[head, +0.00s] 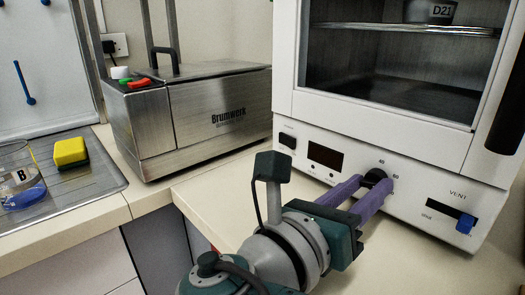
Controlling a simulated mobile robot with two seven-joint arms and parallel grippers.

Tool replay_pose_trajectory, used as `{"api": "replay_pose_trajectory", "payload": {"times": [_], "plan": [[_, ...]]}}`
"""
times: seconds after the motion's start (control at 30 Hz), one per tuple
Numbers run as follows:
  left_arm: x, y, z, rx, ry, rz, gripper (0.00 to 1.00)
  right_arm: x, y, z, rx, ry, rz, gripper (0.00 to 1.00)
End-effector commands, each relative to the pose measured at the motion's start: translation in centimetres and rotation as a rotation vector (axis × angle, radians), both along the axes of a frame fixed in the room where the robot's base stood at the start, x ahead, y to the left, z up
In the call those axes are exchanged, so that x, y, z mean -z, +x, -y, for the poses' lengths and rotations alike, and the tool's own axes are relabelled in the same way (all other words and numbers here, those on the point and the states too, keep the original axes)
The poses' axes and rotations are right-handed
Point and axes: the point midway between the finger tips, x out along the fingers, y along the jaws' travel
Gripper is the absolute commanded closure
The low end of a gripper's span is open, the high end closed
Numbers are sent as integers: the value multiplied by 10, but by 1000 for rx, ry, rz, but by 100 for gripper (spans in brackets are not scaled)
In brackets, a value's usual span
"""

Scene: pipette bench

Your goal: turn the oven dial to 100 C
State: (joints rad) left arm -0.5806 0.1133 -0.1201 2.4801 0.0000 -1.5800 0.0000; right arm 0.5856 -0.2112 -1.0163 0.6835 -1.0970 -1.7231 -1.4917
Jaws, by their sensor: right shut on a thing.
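The white oven (290,100) stands at the right of the picture with its control panel along the bottom. The black oven dial (376,176) sits in the middle of that panel, with small markings around it that are too small to read fully. My right gripper (374,189) reaches in from below, its purple fingers shut on the dial. The fingers hide part of the dial, so I cannot tell its exact setting. The dark display (325,156) left of the dial shows no readable figure. My left gripper is not in view.
A blue vent slider (465,223) is right of the dial, and a dark switch (287,141) is at the panel's left. A steel Brumwerk bath (205,112) stands left of the oven. A yellow sponge (70,152) and a beaker (20,185) are on the metal tray (85,185).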

Motion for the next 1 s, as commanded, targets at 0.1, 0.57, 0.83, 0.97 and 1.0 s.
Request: {"api": "replay_pose_trajectory", "payload": {"times": [0.1,0.57,0.83,0.97,1.0], "plan": [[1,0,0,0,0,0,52,2,0,1,2,71,83,100],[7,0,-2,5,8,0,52,3,-1,1,4,340,428,100],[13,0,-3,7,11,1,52,3,-1,2,4,496,632,100],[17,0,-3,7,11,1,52,4,-1,2,5,572,730,100],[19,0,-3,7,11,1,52,4,-1,2,5,595,759,100]]}}
